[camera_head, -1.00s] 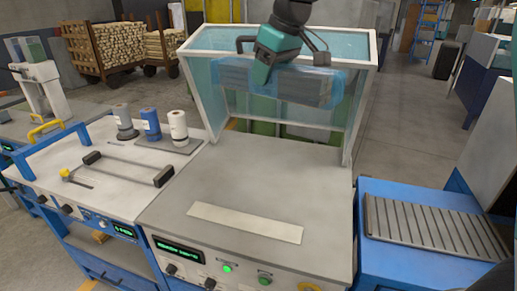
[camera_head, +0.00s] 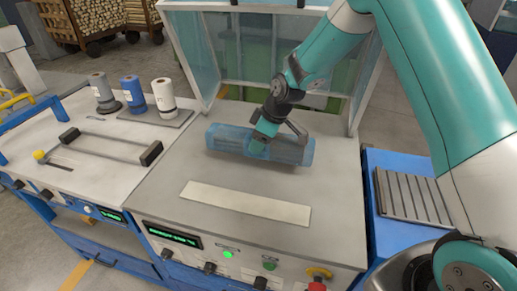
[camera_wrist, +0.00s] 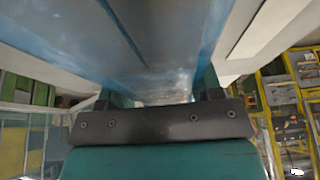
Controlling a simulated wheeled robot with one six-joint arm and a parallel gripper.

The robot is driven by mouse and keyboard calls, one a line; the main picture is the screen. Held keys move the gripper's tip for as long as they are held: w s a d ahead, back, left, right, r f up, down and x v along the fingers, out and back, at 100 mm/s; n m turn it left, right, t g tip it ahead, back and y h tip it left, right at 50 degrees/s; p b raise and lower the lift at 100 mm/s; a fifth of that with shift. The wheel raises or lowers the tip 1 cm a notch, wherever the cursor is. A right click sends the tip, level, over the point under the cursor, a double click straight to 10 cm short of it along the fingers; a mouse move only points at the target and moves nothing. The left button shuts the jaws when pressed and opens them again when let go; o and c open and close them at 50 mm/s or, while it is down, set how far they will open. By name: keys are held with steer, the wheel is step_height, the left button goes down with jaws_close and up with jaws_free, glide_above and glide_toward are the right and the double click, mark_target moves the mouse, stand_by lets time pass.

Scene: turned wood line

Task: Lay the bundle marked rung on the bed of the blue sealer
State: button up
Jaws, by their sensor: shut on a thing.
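The bundle (camera_head: 294,151), long, dark and wrapped in bluish clear film, lies level across the rear half of the sealer's grey bed (camera_head: 160,195). I cannot tell whether it touches the bed or hangs just above it. My gripper (camera_head: 262,140) is shut around its middle from above. In the wrist view, the film-wrapped bundle (camera_wrist: 150,45) fills the middle between my fingers. No rung mark is readable. The sealer's clear hood (camera_head: 185,60) with a white frame stands open behind the bundle.
A pale strip (camera_head: 245,203) lies on the bed in front of the bundle. Film rolls (camera_head: 133,93) and a bar frame (camera_head: 100,150) sit on the left bench. A ribbed blue-sided table (camera_head: 405,198) stands right. The control panel (camera_head: 220,250) runs along the front.

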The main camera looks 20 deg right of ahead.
steer(key=shift+f+p, duration=0.35)
steer(key=shift+f, duration=1.55)
steer(key=shift+f, duration=0.15)
steer(key=o, duration=1.2)
